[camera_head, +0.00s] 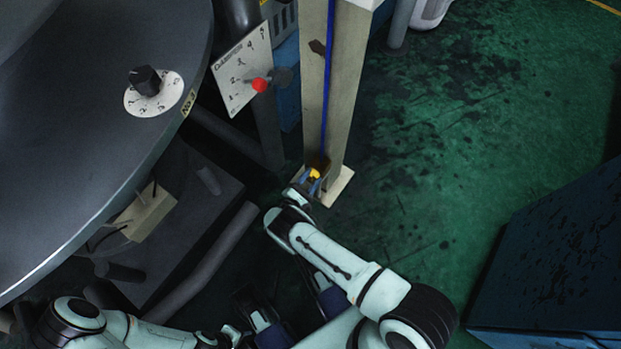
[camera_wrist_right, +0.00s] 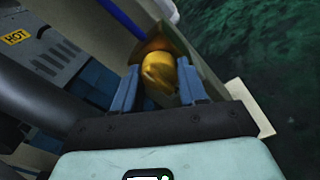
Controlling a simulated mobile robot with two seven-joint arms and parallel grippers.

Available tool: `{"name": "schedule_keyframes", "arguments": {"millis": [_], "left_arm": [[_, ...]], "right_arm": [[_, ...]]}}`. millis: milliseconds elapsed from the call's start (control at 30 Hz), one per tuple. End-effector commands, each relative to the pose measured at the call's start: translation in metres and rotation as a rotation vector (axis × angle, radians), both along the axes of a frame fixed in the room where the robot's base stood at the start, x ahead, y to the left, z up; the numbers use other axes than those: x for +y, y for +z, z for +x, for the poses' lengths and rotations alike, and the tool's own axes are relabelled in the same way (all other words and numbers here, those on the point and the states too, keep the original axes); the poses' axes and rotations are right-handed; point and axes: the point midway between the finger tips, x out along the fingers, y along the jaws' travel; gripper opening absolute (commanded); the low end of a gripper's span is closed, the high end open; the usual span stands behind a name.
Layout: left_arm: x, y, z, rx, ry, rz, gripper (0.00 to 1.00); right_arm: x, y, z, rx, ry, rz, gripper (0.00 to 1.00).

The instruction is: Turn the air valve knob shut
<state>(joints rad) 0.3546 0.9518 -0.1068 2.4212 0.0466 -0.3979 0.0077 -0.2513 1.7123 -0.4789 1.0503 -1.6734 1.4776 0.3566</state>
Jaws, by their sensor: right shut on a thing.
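The air valve knob (camera_wrist_right: 158,74) is a yellow, rounded knob at the foot of a tall beige post with a blue pipe. It also shows in the head view as a small yellow spot (camera_head: 315,173). My right gripper (camera_head: 309,182) is at the knob. In the right wrist view its two blue fingers stand on either side of the knob, shut on it. The knob's far side and its mount are partly hidden. My left arm lies at the bottom left of the head view; its gripper (camera_head: 232,335) is low, dark and partly cut off, its jaws unclear.
The beige post (camera_head: 341,85) rises close to the knob on a pale base plate. A round dark table with a black dial (camera_head: 146,80) fills the left. A white scale plate (camera_head: 241,70) has a red knob. A dark blue box (camera_head: 560,260) stands right; green floor between is clear.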

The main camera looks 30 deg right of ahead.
Motion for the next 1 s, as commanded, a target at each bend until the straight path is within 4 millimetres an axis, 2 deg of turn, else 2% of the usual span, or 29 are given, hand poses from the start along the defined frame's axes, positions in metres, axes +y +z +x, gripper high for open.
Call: {"name": "schedule_keyframes", "arguments": {"millis": [367,1000], "left_arm": [[0.0000,0.0000,0.0001,0.000,0.000,0.000,0.68],[0.0000,0.0000,0.0001,0.000,0.000,0.000,0.68]], "right_arm": [[0.0014,0.0004,0.0004,0.139,0.004,-0.060,0.12],[0.0024,0.0009,0.0006,0.685,0.004,-0.285,0.12]]}}
